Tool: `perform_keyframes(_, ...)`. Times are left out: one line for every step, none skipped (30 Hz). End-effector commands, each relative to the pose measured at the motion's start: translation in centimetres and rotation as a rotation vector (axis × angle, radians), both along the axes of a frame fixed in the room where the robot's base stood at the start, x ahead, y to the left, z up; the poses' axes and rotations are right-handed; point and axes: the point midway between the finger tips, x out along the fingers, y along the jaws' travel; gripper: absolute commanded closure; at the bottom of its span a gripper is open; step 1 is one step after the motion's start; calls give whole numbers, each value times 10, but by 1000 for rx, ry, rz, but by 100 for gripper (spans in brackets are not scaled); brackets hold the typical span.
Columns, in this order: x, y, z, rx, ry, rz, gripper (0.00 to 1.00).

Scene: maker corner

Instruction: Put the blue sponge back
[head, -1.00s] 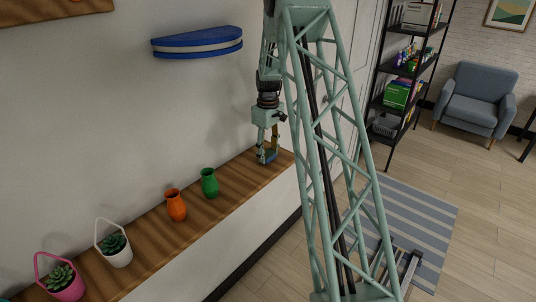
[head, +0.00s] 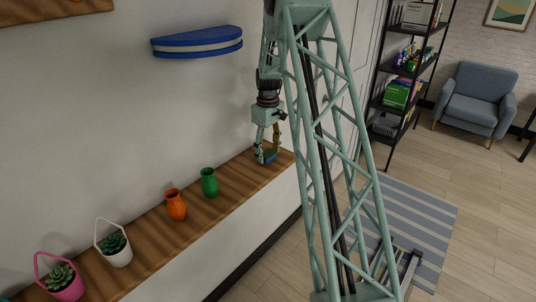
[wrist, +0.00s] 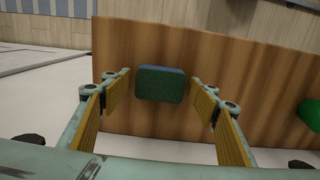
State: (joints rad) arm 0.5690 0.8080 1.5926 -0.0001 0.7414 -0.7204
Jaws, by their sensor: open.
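The blue sponge (wrist: 162,83) lies on the wooden ledge (wrist: 262,100), centred between the two fingers of my gripper (wrist: 160,92) in the wrist view. Gaps show between it and both fingers. In the head view, my gripper (head: 267,157) is low over the right end of the ledge, with the sponge a small blue patch (head: 268,160) partly hidden by the fingers. My gripper is open.
A green vase (head: 209,183) and an orange vase (head: 176,205) stand left of my gripper on the ledge. A white basket (head: 117,250) and a pink basket (head: 66,284) with plants are farther left. A blue-edged wall shelf (head: 197,42) hangs above.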

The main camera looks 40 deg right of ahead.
Motion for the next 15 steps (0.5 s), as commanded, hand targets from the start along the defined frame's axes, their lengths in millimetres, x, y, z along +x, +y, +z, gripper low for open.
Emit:
perform_keyframes(1,0,5,-2,-2,0,45)
perform_keyframes(1,0,8,-2,-2,0,45)
perform_keyframes(1,0,12,-2,-2,0,45)
perform_keyframes(1,0,15,-1,-2,0,45)
perform_keyframes(1,0,18,-1,-1,0,45)
perform_keyframes(1,0,23,-1,-1,0,45)
perform_keyframes(1,0,27,-2,-2,0,45)
perform_keyframes(1,-1,32,-2,-2,0,45)
perform_keyframes(1,-1,38,-2,-2,0,45)
perform_keyframes(1,-1,42,-2,-2,0,45)
perform_keyframes(1,-1,47,-2,-2,0,45)
perform_keyframes(1,-1,52,-2,-2,0,45)
perform_keyframes(1,-1,57,-2,-2,0,45)
perform_keyframes(0,0,61,-1,-1,0,45)
perform_keyframes(1,0,67,-1,-1,0,45)
